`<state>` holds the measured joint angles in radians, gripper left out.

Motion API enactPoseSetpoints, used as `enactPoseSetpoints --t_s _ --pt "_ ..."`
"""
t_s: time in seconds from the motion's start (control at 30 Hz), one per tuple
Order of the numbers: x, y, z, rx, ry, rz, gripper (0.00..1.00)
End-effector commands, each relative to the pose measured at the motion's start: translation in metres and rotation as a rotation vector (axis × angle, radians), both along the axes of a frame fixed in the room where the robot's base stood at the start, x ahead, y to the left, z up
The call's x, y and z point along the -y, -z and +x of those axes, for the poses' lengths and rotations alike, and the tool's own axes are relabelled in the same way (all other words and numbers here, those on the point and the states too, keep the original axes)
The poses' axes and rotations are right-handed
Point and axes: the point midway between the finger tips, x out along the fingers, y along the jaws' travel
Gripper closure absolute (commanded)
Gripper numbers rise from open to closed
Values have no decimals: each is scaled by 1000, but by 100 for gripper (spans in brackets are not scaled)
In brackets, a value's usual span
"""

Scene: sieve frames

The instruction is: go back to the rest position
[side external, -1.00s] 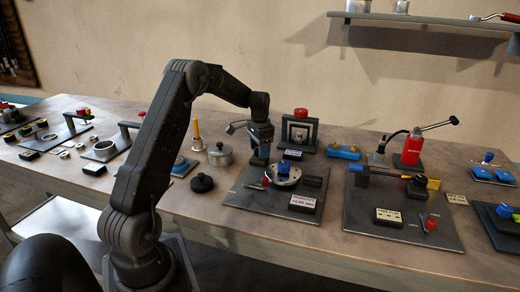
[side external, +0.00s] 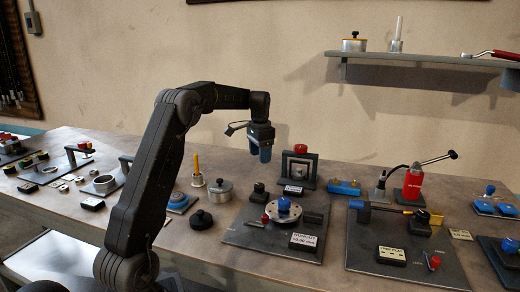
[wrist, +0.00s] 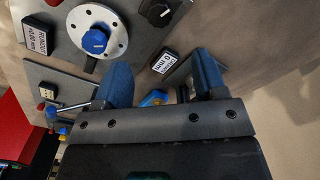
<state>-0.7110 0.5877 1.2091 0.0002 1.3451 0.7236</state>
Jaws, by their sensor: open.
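My gripper (side external: 262,152) hangs in free air above the bench (side external: 175,238), pointing down, apart from everything under it. In the wrist view its two blue fingers (wrist: 162,80) stand apart with nothing held between them. Below it in the side view, a light round disc (side external: 292,213) with a blue knob (side external: 283,204) sits on a dark plate (side external: 255,239). The wrist view shows the same disc (wrist: 88,15) and knob (wrist: 95,41) beyond the left finger.
A red-topped square frame (side external: 312,170) stands just right of the gripper. A lidded metal pot (side external: 220,191) and a yellow-topped peg (side external: 197,170) stand to the left. A red cylinder with a lever (side external: 413,184) is farther right. A wall shelf (side external: 430,61) hangs at upper right.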

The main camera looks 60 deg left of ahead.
Motion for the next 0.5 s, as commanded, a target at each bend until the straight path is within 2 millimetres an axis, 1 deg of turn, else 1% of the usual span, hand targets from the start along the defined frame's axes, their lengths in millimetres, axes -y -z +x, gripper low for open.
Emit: enactPoseSetpoints --t_s 0.03,0.1,0.2,0.5 --pt "0 -7 0 2 0 2 35" --pt "0 -12 0 1 0 1 35" --pt "0 -17 0 0 0 0 35" --pt "0 -18 0 0 0 0 35"
